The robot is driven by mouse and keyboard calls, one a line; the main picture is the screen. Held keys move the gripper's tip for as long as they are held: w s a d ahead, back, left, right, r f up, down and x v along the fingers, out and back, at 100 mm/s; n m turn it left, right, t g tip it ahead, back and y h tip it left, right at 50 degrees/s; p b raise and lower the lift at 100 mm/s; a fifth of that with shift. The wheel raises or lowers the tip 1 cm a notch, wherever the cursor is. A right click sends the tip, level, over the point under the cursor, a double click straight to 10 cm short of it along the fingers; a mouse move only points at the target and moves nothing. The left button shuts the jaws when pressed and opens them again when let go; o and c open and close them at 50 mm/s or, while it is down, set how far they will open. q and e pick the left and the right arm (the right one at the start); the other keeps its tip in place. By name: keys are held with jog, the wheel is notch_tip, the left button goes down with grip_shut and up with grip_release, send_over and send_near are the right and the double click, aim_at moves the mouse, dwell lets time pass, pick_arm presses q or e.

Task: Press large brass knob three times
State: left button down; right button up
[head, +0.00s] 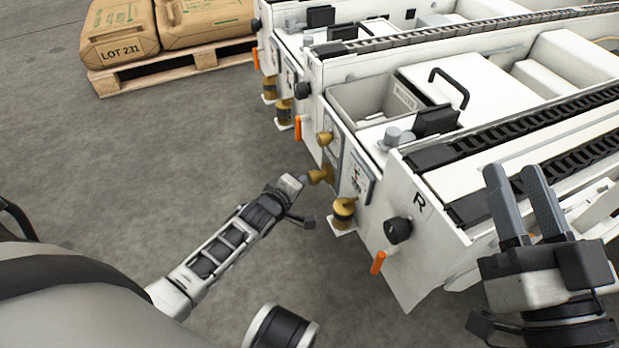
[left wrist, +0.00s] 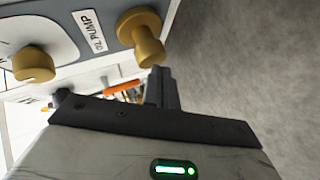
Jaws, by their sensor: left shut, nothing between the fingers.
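A brass knob (head: 318,176) sticks out from the front panel of the nearest white machine. In the left wrist view the brass knob (left wrist: 143,38) has a wide round flange and stands beside an "OIL PUMP" label (left wrist: 88,32). A second brass knob (head: 325,138) sits higher on the panel; a smaller-looking brass knob (left wrist: 33,64) shows at the left of the wrist view. My left gripper (head: 300,183) is shut and empty, its fingertips (left wrist: 160,72) close to the oil pump knob; contact cannot be told. My right gripper (head: 514,172) is slightly open and empty over the machine.
The machine front also bears a brass-coloured cup (head: 343,211), a black knob (head: 398,230) and an orange handle (head: 378,262). Similar machines stand behind. A wooden pallet (head: 172,68) with brown sacks (head: 118,35) lies at the back left. The grey floor between is clear.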

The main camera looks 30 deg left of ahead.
pick_arm(q)
jog(key=shift+w+d+b, duration=0.45)
jog(key=shift+w+d, duration=0.45)
jog(key=shift+d, duration=0.15)
dwell(0.9)
jog(key=shift+s+f, duration=0.1)
dwell(0.4)
jog(key=shift+s+a+f+p, duration=0.1)
jog(key=shift+s+f+p, duration=0.2)
jog(key=shift+s, duration=0.15)
jog(key=shift+s+a+f+p, duration=0.1)
jog(key=shift+s+a+p, duration=0.15)
jog(key=shift+s, duration=0.3)
jog(key=shift+s+a+f+p, duration=0.1)
jog(key=shift+s+p, duration=0.1)
jog(key=shift+s, duration=0.3)
jog(key=shift+s+a+r+p, duration=0.15)
jog(key=shift+s+a+p, duration=0.5)
jog(key=shift+s+a, duration=0.3)
jog(key=shift+s+a+r+p, duration=0.15)
jog(key=shift+s+a+p, duration=0.45)
jog(key=shift+s+a, duration=0.25)
jog(key=shift+w, duration=0.1)
dwell(2.0)
